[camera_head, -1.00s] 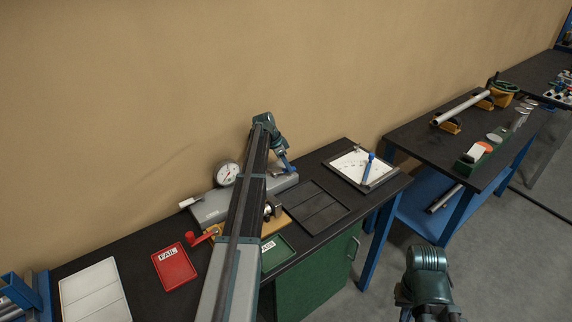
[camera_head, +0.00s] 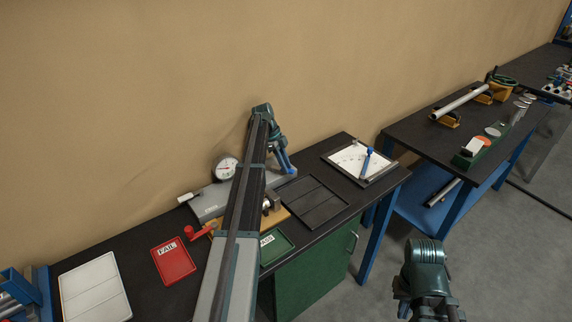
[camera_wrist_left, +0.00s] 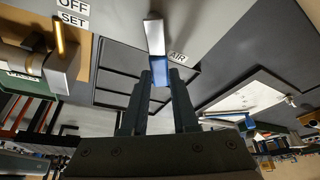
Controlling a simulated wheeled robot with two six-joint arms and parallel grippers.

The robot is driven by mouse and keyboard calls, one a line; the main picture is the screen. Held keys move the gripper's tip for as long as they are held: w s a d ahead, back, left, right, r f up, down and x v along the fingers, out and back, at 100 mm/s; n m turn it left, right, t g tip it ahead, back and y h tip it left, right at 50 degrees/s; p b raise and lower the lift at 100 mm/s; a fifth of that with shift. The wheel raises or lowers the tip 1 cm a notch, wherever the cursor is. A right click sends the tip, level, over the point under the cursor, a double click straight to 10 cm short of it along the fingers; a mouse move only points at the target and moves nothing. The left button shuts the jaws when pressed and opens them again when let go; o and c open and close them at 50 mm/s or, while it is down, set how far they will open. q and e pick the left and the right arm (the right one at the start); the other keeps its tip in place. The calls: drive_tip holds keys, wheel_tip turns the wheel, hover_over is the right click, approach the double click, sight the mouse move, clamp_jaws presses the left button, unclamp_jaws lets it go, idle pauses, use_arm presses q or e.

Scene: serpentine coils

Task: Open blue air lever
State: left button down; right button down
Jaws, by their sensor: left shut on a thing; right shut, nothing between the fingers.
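The air lever (camera_wrist_left: 157,42) shows in the left wrist view as a bright silver-white bar with a blue part low down, beside the "AIR" label (camera_wrist_left: 178,57). My left gripper (camera_wrist_left: 161,78) is shut on its blue part, one finger on each side. In the head view the blue of the lever (camera_head: 285,162) shows at the right end of the grey gauge base (camera_head: 213,207), under my left wrist. My left arm hides part of that base. My right gripper (camera_head: 430,306) is low at the right, over the floor, shut and empty; its fingertips are hard to see.
A dial gauge (camera_head: 226,167) stands at the back of the base. A red FAIL tray (camera_head: 173,261), a green PASS tray (camera_head: 273,246), a black divided tray (camera_head: 315,203) and a white board (camera_head: 350,160) lie on the bench. Wall stands close behind.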

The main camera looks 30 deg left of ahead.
use_arm(q)
drive_tip(key=shift+s, duration=0.1)
idle(0.3)
drive_tip(key=c, duration=0.7)
unclamp_jaws()
drive_tip(key=shift+r+p, duration=0.85)
drive_tip(key=shift+p, duration=0.05)
wheel_tip(320, 180, up, 2)
drive_tip(key=shift+r+p, duration=0.1)
drive_tip(key=shift+p, duration=0.95)
drive_tip(key=s+d, duration=0.2)
drive_tip(key=s, duration=0.2)
drive_tip(key=s+d, duration=0.3)
drive_tip(key=s, duration=0.2)
drive_tip(key=s+d+r+p, duration=0.1)
drive_tip(key=s+d, duration=0.2)
drive_tip(key=s, duration=0.1)
drive_tip(key=shift+s+d, duration=0.25)
drive_tip(key=shift+s, duration=0.05)
